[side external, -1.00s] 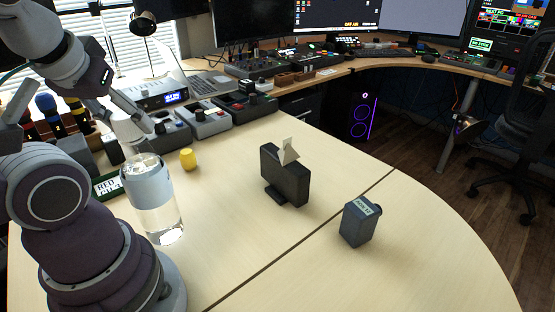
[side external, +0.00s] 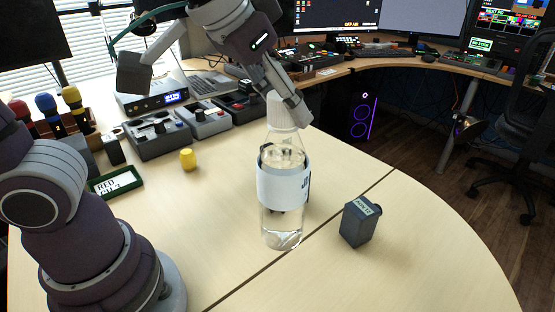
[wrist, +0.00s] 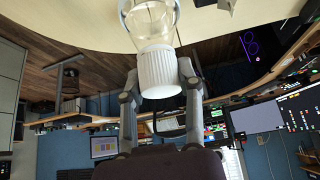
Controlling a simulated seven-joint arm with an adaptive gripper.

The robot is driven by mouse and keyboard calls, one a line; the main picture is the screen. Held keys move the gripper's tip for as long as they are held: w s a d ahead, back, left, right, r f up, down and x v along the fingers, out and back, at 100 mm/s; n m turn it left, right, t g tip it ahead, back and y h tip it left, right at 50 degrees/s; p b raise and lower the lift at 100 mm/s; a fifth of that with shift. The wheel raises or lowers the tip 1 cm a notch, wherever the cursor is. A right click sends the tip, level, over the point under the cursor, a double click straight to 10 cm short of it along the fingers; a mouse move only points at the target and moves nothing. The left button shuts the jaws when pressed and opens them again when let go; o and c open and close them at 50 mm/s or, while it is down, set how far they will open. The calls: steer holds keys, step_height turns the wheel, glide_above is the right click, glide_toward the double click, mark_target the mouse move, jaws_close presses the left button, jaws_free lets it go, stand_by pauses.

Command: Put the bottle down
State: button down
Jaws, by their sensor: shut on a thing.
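The bottle (side external: 283,222) is clear, with a white label and a white ribbed cap. It hangs upright or nearly so from my gripper (side external: 288,108), over the middle of the table in the side view. My gripper is shut on the cap. In the wrist view, the fingers of my gripper (wrist: 158,78) lie on either side of the bottle's cap (wrist: 158,68), with the clear shoulder beyond. I cannot tell whether the bottle's base touches the table.
A dark grey box (side external: 358,224) stands to the bottle's right. A black holder is mostly hidden behind the bottle. A yellow knob-like object (side external: 188,159) and a green-framed sign (side external: 116,182) are at left. The pale table (side external: 420,260) is clear at front right.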

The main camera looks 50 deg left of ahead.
mark_target(290, 165)
steer(key=shift+w+d+m+h, duration=0.15)
steer(key=shift+d+m, duration=0.05)
steer(key=shift+d, duration=0.35)
steer(key=shift+w+d+m+h, duration=0.1)
steer(key=shift+d+m+h, duration=0.1)
steer(key=shift+d, duration=0.3)
step_height(290, 165, down, 8)
steer(key=shift+d+f, duration=0.1)
steer(key=shift+f, duration=0.15)
steer(key=c, duration=0.7)
jaws_free()
